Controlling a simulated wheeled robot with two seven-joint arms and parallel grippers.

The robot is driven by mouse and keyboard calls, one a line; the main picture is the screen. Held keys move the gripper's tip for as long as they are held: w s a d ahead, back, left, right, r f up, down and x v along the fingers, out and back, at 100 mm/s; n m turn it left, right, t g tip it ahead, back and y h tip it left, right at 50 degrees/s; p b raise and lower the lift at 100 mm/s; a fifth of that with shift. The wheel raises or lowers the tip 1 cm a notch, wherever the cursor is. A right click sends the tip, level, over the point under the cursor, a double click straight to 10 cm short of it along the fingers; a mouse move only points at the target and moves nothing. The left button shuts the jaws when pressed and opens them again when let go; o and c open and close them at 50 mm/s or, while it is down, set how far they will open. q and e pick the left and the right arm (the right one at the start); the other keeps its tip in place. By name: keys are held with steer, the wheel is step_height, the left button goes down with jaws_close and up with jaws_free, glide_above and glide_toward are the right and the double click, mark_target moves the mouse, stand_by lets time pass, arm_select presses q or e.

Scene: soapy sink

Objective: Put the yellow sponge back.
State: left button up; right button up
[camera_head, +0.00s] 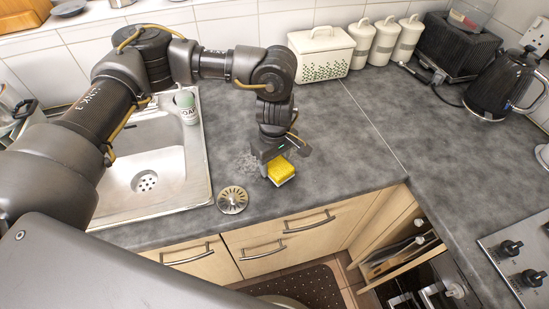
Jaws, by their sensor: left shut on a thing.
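The yellow sponge (281,171) has a pale edge along its lower side. It is at the counter's front part, right of the sink. My left gripper (268,162) points down over it and is shut on the sponge. Whether the sponge touches the counter I cannot tell. The gripper hides part of its left side. My right gripper is not in view.
The steel sink (147,178) lies left, with a soap bottle (187,107) at its back edge. A round metal strainer (233,199) sits between sink and sponge, near a wet, foamy patch (247,166). White canisters (384,42) and a bread bin (320,54) stand behind. The middle counter is clear.

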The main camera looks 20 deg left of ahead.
mark_target(275, 162)
arm_select(q)
steer(key=shift+d, duration=0.1)
steer(key=shift+f+b, duration=0.2)
steer(key=shift+b, duration=0.1)
steer(key=o, duration=0.9)
steer(key=shift+o, duration=0.2)
steer(key=shift+r, duration=0.1)
steer(key=shift+r+p, duration=0.2)
steer(key=shift+p, duration=0.15)
steer(key=shift+r+b, duration=0.3)
steer(key=shift+r, duration=0.1)
step_height(275, 162, up, 11)
steer(key=b, duration=0.2)
